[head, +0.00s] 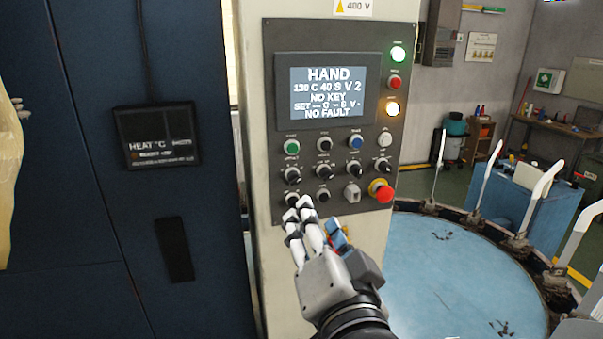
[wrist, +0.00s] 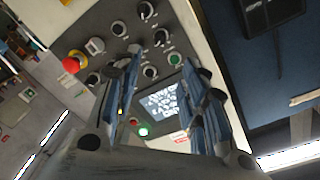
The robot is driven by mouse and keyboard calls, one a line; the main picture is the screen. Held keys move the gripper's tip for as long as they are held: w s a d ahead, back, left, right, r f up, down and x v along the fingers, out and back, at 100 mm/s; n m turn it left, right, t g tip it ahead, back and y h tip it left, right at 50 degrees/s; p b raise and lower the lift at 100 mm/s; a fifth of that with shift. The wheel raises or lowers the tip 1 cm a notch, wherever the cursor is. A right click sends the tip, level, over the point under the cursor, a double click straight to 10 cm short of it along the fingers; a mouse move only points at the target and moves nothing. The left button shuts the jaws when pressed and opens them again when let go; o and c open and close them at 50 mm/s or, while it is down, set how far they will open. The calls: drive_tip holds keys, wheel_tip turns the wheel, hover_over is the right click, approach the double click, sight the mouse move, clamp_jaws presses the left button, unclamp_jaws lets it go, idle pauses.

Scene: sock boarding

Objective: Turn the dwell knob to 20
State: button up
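The control panel (head: 335,145) carries several black knobs in two rows below its push buttons. The knob labels are too small to read, so I cannot tell which is the dwell knob. The third-row knobs are at left (head: 292,175), middle (head: 324,171) and right (head: 354,170). My gripper (head: 298,209) is just in front of the panel's lower left, its fingertips near the bottom-left knob (head: 292,199). In the wrist view my gripper (wrist: 168,75) has its fingers spread apart with nothing between them. Whether a fingertip touches the panel cannot be told.
The panel screen (head: 327,92) reads HAND, 130 C 40 S V 2, NO KEY, NO FAULT. A red emergency button (head: 381,191) and a grey switch (head: 352,193) sit at lower right. A blue round table (head: 450,270) with upright white boards (head: 484,172) is at right.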

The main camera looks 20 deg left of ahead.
sight(296, 181)
drive_tip(key=x, duration=1.4)
drive_tip(key=shift+s, duration=0.1)
drive_tip(key=shift+c, duration=0.5)
clamp_jaws()
